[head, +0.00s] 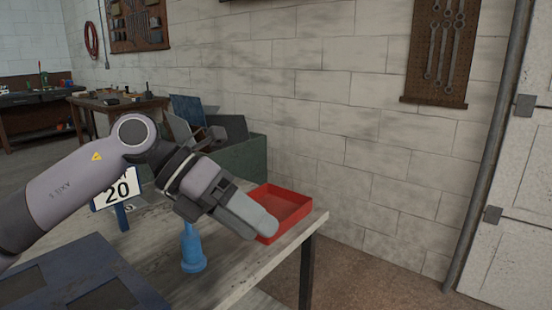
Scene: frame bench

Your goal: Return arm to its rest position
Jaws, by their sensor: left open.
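My left arm comes in from the left, and its gripper (258,220) is over the right part of the bench. The gripper points down to the right, with its fingertips in front of the near left part of a red tray (292,204). The fingers overlap in this view, and no object shows between them. I cannot tell how high the fingertips are above the tray. My right gripper is not in view.
A blue bottle-shaped object (193,252) stands on the wooden bench (236,273) below my wrist. A dark blue panel (85,280) lies at the front left. A sign reading 20 (118,191) stands behind the arm. A green bin (245,158) is beyond the bench.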

